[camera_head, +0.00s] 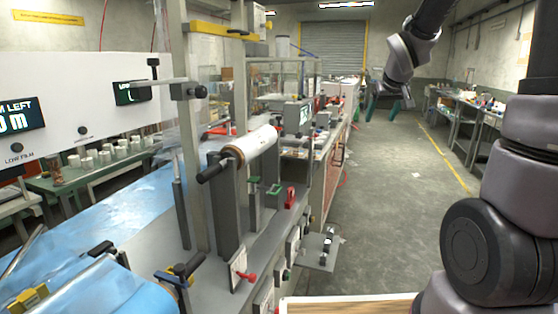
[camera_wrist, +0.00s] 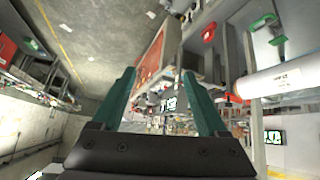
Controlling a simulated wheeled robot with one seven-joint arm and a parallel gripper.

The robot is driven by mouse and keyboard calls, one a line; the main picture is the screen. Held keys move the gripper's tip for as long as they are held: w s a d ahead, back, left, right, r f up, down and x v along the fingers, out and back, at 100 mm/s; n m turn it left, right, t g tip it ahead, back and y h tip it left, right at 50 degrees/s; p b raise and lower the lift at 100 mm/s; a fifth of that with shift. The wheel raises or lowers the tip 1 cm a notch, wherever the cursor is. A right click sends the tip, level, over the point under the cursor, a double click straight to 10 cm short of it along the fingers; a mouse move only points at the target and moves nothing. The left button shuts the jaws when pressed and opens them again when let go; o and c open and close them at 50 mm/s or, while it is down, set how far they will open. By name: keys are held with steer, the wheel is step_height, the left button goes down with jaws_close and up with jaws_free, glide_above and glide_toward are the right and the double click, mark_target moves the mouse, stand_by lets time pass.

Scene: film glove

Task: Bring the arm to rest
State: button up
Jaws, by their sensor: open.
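My gripper (camera_head: 385,103) is at the upper right of the head view, high over the open floor to the right of the machine line. Its two green fingers are spread apart with nothing between them. In the wrist view the fingers (camera_wrist: 160,95) also stand apart and empty, and that picture is turned well over from level. My arm enters from the right side of the head view and reaches across the top. The gripper touches nothing that I can see.
A film machine with a white roll (camera_head: 255,142) and blue film (camera_head: 110,225) fills the left. A workbench (camera_head: 490,125) stands along the right wall. The concrete floor (camera_head: 390,200) between them is clear. A wooden-topped surface (camera_head: 350,304) lies at the bottom edge.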

steer(key=s+a+r+m+y, duration=0.1)
steer(key=s+a+r+m, duration=0.1)
steer(key=s, duration=1.1)
steer(key=s+a+r+m+y, duration=0.1)
steer(key=s+r, duration=0.4)
steer(key=s, duration=0.8)
steer(key=shift+s+a+m+g+y, duration=0.15)
steer(key=shift+a+m+g+y, duration=0.35)
steer(key=shift+a, duration=0.7)
